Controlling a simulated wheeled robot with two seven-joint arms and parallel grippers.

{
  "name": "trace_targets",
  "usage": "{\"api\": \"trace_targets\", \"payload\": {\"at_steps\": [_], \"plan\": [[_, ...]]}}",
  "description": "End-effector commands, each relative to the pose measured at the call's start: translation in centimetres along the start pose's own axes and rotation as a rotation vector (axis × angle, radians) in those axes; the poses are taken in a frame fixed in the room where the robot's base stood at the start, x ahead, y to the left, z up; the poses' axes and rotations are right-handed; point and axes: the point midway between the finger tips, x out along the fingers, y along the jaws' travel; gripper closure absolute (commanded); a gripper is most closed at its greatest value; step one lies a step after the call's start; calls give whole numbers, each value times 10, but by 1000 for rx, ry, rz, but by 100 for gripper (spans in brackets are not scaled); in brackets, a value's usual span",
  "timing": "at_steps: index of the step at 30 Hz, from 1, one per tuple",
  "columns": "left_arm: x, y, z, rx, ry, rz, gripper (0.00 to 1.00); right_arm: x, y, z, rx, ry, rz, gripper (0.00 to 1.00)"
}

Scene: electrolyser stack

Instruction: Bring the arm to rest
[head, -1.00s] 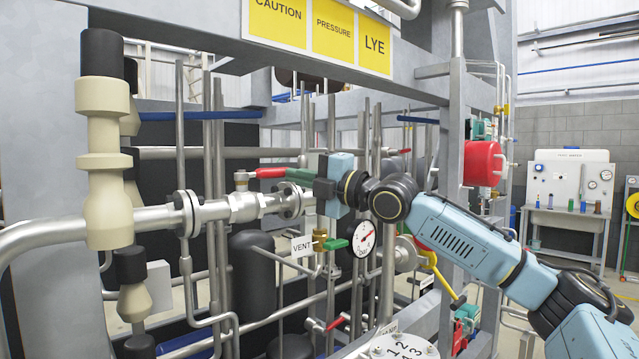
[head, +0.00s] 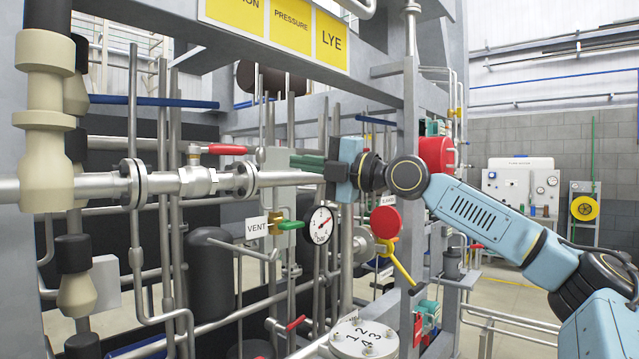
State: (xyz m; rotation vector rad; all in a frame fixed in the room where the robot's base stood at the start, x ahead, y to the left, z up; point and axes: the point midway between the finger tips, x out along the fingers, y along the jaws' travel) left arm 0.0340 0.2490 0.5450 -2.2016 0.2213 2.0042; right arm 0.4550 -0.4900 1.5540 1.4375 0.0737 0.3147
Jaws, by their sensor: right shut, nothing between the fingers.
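My right arm (head: 490,215) comes in from the right. Its blue wrist block (head: 345,168) carries green fingers (head: 297,160) that point left. The fingers are shut and empty. In the picture they lie to the right of a red-handled valve (head: 228,149) on the steel pipe, with a clear gap to the handle. The fingertips overlap a grey box (head: 275,158) behind them; I cannot tell how far apart they are in depth. My left gripper is not in view.
A pressure gauge (head: 320,225), a green vent valve handle (head: 290,225), a red disc (head: 386,222) and a yellow lever (head: 402,264) sit below my wrist. A numbered round flange (head: 362,338) is lower. Open floor (head: 510,283) lies right, towards a bench.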

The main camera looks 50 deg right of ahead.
Motion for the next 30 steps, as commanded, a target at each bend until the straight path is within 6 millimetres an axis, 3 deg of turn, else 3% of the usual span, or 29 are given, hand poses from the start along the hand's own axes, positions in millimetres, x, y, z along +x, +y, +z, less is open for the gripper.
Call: {"api": "trace_targets", "payload": {"at_steps": [1,7,19,22,26,30], "plan": [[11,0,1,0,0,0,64,-6,-4,2,-1,0,6,100],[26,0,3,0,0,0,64,-20,-4,10,0,0,2,100],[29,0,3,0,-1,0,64,-24,-2,13,0,2,0,100],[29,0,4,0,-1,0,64,-19,-11,9,8,14,-17,100],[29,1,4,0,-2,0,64,5,-53,-14,51,71,-104,100],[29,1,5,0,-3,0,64,37,-137,-63,138,163,-273,100]]}}
